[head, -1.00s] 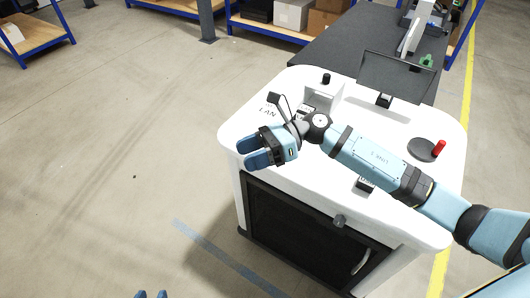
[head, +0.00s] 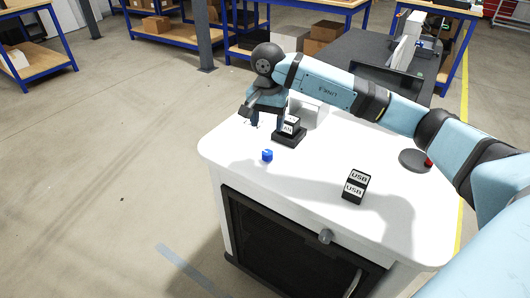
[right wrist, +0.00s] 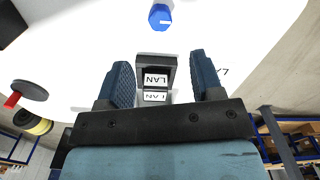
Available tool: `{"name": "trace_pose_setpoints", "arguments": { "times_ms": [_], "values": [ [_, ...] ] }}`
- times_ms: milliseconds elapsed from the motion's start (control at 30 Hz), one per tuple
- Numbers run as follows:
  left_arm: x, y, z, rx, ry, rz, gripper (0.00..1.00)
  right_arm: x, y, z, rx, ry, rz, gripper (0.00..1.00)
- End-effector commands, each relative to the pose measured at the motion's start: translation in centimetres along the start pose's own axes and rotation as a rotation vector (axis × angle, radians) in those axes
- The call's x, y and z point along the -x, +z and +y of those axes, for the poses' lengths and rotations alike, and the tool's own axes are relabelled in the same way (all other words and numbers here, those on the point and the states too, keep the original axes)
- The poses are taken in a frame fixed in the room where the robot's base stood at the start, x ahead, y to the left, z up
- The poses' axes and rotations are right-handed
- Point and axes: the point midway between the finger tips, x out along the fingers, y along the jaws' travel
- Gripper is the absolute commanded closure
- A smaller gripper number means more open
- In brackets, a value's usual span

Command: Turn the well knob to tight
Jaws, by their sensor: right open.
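A small blue knob (head: 267,155) sits on the white cart top, near its left edge. In the right wrist view the blue knob (right wrist: 160,17) shows a white mark on its face. I cannot tell for sure which is the well knob. My right gripper (head: 268,122) is open and points down behind the blue knob, near a black LAN block (head: 289,132). In the right wrist view the LAN block (right wrist: 155,79) appears between the open fingers (right wrist: 160,62); contact cannot be told. My left gripper is out of view.
A dark disc (head: 412,160) with a red handle (head: 428,162) is at the right. A white box (head: 308,108) stands behind the LAN block. The cart top around the blue knob is clear.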

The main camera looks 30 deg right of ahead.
Motion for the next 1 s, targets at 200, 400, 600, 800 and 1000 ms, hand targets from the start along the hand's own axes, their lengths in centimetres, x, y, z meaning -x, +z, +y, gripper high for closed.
{"name": "trace_pose_setpoints", "arguments": {
  "times_ms": [200,400,600,800,1000],
  "values": [
    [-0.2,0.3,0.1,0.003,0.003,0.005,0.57,-5.1,0.1,0.0,-0.002,0.001,-0.004,0.4],
    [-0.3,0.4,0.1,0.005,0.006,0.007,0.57,-8.5,0.1,0.0,-0.002,0.0,-0.004,0.4],
    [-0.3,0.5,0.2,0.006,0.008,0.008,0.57,-10.1,0.1,0.0,-0.001,-0.002,-0.003,0.4],
    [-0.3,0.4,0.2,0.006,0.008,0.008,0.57,-10.3,0.1,0.0,-0.001,-0.002,-0.002,0.4],
    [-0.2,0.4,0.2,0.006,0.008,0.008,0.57,-10.3,0.1,0.0,-0.001,-0.002,-0.002,0.58]
  ]
}}
